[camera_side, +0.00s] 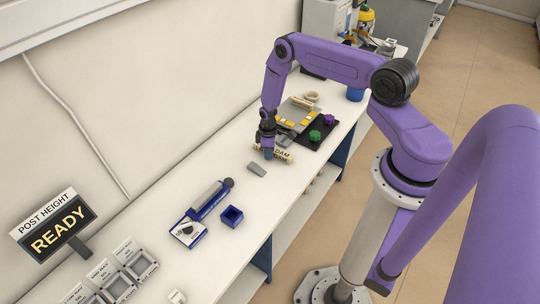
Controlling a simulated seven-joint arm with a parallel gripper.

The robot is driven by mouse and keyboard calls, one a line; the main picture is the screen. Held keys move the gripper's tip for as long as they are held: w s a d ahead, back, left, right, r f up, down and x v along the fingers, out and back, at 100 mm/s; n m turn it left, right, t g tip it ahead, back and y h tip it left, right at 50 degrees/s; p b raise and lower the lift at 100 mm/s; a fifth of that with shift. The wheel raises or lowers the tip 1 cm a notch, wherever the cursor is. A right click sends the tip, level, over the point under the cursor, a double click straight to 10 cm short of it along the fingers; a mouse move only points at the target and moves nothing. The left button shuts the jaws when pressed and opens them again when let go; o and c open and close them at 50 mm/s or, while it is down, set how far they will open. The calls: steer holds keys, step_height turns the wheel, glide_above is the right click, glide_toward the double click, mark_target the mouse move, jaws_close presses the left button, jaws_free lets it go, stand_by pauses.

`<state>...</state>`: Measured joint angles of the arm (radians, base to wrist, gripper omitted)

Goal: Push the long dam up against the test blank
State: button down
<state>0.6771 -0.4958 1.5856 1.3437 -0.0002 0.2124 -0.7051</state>
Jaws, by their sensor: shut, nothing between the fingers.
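A cream bar lettered "DAM" (284,155) lies on the white bench beside my gripper, at the near edge of the dark kiln plate. My gripper (268,154) points down at the bar's left end, its fingers shut and empty. It hides part of the bar, and I cannot tell whether they touch. A grey slab with yellow pieces (298,112) sits on the dark plate beyond the gripper. I cannot tell for sure which piece is the test blank.
A small grey block (257,169) lies left of the gripper. Green (315,135) and purple (329,119) knobs stand on the dark plate (322,143). A blue-and-grey tool (207,200) and a blue open box (232,216) are nearer on the bench. A "READY" sign (56,229) stands at left.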

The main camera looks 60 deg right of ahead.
steer(key=shift+d, duration=2.05)
stand_by(1.9)
steer(key=shift+a, duration=0.65)
steer(key=shift+r, duration=4.5)
